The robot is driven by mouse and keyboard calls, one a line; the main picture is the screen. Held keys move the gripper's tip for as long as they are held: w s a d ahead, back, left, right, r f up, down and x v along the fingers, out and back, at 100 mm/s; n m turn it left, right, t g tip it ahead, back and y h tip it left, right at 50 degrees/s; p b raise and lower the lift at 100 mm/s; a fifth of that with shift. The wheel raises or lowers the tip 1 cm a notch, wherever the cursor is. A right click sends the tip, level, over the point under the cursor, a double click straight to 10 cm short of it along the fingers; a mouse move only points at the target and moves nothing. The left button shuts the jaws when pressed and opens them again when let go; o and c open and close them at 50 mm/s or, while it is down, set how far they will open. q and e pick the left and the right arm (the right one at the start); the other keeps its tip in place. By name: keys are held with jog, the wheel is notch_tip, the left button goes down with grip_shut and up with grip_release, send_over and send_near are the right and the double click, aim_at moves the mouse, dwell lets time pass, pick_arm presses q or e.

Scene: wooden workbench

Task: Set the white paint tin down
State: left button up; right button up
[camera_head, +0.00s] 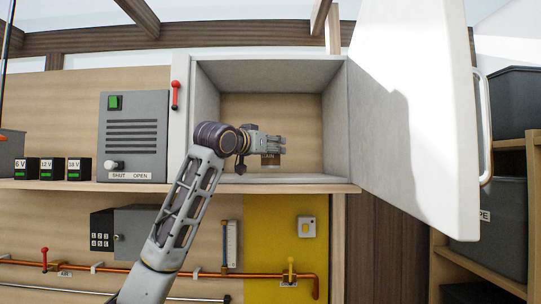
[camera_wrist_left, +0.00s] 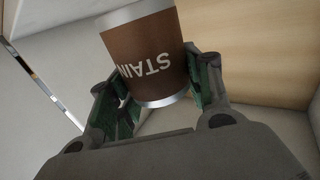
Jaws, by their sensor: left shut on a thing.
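A brown tin with silver rims and the upside-down word STAIN shows in the wrist view (camera_wrist_left: 148,52). My left gripper (camera_head: 274,146) is shut around it inside the open cupboard, with a green-padded finger on each side. The tin (camera_head: 270,160) is partly hidden behind the gripper in the head view. It is close above the cupboard floor (camera_head: 300,179); I cannot tell whether it touches. No white paint tin shows in either view. My right gripper is not in view.
The cupboard's white door (camera_head: 420,110) stands wide open on the right. A grey vented box (camera_head: 135,130) and a red lever (camera_head: 175,95) are to the left. Small voltage boxes (camera_head: 48,169) stand on the shelf. The cupboard floor beside the tin looks bare.

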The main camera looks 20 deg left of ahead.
pick_arm(q)
jog(key=shift+f, duration=1.15)
jog(key=shift+f, duration=0.2)
jog(key=o, duration=1.2)
jog(key=shift+r, duration=0.2)
jog(key=shift+s+a+f, duration=0.1)
jog(key=shift+s+a, duration=0.1)
jog(key=shift+s, duration=0.4)
jog(key=shift+b+v, duration=1.85)
jog(key=shift+v, duration=3.55)
